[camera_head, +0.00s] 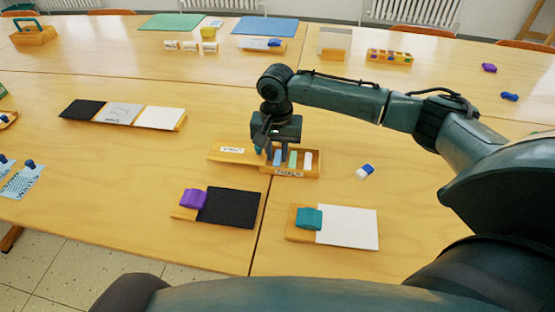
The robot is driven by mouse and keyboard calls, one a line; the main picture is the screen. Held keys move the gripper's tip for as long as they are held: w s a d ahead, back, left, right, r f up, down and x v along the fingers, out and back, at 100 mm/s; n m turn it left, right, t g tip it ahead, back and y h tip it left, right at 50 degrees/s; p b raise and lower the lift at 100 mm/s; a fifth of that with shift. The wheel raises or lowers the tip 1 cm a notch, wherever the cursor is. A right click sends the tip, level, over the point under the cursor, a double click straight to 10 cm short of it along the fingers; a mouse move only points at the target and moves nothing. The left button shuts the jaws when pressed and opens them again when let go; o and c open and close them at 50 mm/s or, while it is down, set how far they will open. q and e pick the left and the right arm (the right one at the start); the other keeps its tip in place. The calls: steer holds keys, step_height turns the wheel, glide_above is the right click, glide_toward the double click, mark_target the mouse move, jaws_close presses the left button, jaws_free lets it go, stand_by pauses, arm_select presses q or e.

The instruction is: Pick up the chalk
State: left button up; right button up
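A small wooden chalk box (315,175) sits near the middle of the table, with its wooden lid (225,157) at its left. Chalk sticks stand side by side in it: a blue chalk (277,158), a green chalk (292,159) and a white chalk (308,160). My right gripper (265,150) points down over the left part of the box, close to the blue chalk. Its fingertips are dark and small, and I cannot tell whether they touch or hold anything. The gripper hides the back left of the box. My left gripper is not in view.
A blue-and-white eraser (365,171) lies right of the box. In front are a black board (228,207) with a purple block (193,198) and a white board (350,228) with a teal block (309,218). Bare table lies left of the lid.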

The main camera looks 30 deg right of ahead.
mark_target(277, 163)
steer(key=shift+f, duration=1.3)
steer(key=shift+c, duration=0.5)
jaws_close()
steer(key=shift+r, duration=0.1)
step_height(277, 163, up, 10)
steer(key=p, duration=0.1)
